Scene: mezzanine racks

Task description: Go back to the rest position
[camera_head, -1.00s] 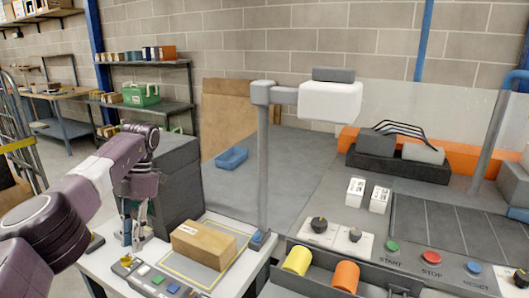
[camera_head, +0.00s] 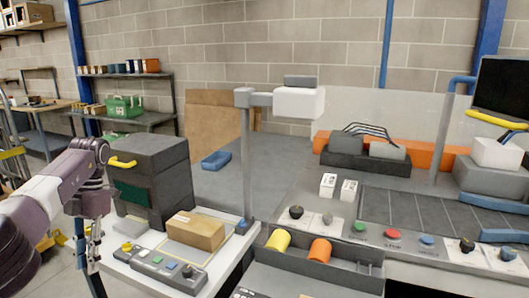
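My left arm comes in from the left edge, and its gripper (camera_head: 88,256) hangs fingers down at the far left. It is beside the left edge of the white table (camera_head: 130,262), apart from the cardboard box. I see nothing held in it, but how far its fingers are apart is too small to tell. The brown cardboard box (camera_head: 195,231) lies on a yellow-outlined pad on the table. My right gripper is not in view.
A grey post (camera_head: 245,165) carries a white head over the bench. A button panel (camera_head: 390,235) and a tray with yellow and orange cylinders (camera_head: 320,249) are at the right.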

